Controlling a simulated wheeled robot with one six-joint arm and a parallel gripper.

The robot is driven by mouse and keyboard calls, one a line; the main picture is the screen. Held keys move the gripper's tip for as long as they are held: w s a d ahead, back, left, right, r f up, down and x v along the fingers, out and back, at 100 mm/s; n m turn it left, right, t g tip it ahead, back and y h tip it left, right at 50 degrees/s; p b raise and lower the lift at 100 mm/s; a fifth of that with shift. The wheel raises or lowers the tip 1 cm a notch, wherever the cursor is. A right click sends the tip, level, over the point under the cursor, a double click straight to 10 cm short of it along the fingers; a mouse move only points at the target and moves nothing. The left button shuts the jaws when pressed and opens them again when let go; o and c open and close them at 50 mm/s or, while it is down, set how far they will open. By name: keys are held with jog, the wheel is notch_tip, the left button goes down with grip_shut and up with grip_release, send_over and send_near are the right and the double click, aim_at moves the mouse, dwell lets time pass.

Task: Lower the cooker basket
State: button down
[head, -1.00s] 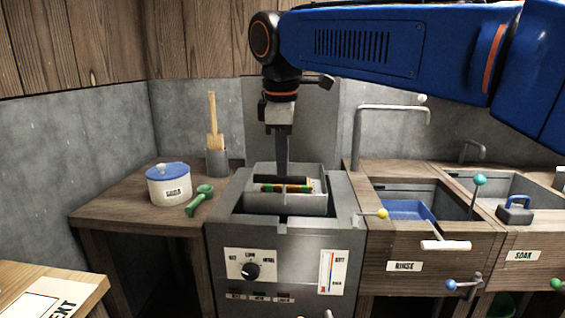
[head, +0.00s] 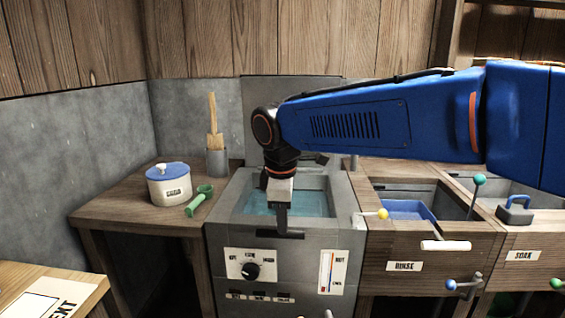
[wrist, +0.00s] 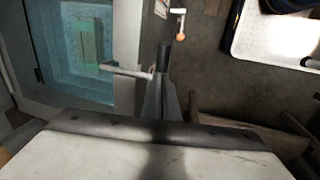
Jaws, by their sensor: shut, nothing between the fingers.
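The cooker (head: 235,225) is a grey box with an open, water-filled well (head: 300,203). The basket's walls no longer stand above the rim in the head view. In the wrist view a blurred green and tan shape (wrist: 88,42) shows under the blue water, seemingly the basket's load. A dark bar (head: 293,235), seemingly the basket's handle, lies at the cooker's front edge. My gripper (head: 282,229) is shut and empty, pointing down at this bar; I cannot tell whether they touch. It also shows in the wrist view (wrist: 162,60), beside a thin pale rod (wrist: 125,72).
The rinse basin (head: 405,210), with yellow (head: 383,214) and teal (head: 480,179) knobs, is on the right. The cooker's dial (head: 250,270) is on its front below my gripper.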

jog(key=shift+f, duration=1.4)
jog(key=shift+s+f, duration=0.1)
jog(key=shift+f, duration=0.05)
notch_tip(320, 180, up, 14)
jog(key=s, duration=0.3)
jog(key=s+d+f+m+t, duration=0.1)
jog(key=s+d+f+m, duration=0.25)
jog(key=d, duration=0.65)
jog(key=s+d+f+m, duration=0.25)
jog(key=d+m, duration=0.25)
jog(key=d, duration=0.4)
jog(key=s+d+f+m, duration=0.4)
jog(key=s+d+f, duration=0.2)
jog(key=f, duration=0.2)
jog(key=s+d+f+m+t, duration=0.1)
jog(key=s+d+f+m, duration=0.4)
jog(key=f, duration=0.3)
jog(key=shift+s+d+t, duration=0.3)
jog(key=shift+s+d, duration=0.25)
jog(key=shift+d, duration=0.3)
